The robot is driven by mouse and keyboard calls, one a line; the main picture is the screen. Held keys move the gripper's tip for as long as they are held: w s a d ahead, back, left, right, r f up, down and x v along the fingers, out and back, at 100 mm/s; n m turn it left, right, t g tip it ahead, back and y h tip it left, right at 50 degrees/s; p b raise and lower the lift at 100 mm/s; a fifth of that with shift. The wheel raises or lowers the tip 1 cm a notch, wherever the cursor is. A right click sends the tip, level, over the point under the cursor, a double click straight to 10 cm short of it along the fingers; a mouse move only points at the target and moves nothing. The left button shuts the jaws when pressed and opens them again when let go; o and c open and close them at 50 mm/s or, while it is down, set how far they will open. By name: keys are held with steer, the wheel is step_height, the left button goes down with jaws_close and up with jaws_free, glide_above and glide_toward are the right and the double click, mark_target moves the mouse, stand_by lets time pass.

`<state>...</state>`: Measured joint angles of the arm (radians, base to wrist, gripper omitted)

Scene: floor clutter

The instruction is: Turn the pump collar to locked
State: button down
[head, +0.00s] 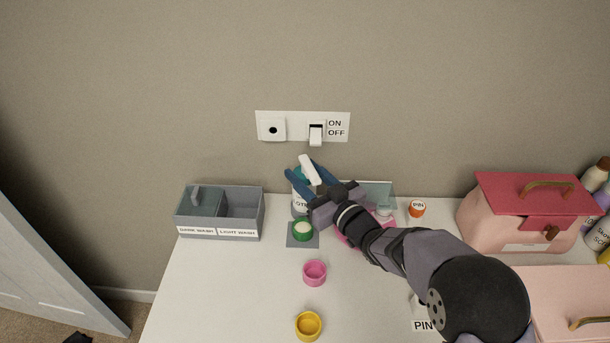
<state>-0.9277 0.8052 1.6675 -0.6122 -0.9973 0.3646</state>
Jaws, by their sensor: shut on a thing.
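The pump bottle (300,203) stands upright at the back of the white table, below the wall switch. Its label is partly hidden by my gripper. Its white pump head (309,171) points up and to the left in the picture. A teal collar (298,173) shows beside the head, mostly hidden. My gripper (302,168) reaches in from the right, with one blue finger on each side of the pump top. It is shut on the collar. Any lock marks are too small or hidden to read.
A grey two-part bin (220,232) stands left. A green-rimmed cap (303,231), a pink cup (314,272) and a yellow cup (308,325) lie in front. A wall switch (315,134) is above.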

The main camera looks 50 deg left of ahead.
steer(key=shift+r, duration=0.15)
steer(key=c, duration=1)
jaws_free()
steer(key=shift+d, duration=0.6)
steer(key=shift+s+d+b, duration=0.25)
steer(key=shift+d+b, duration=0.1)
steer(key=shift+d, duration=1.15)
steer(key=shift+s+d+b, duration=0.2)
steer(key=shift+d+b, duration=0.15)
steer(key=shift+d, duration=1.15)
steer(key=shift+c, duration=0.8)
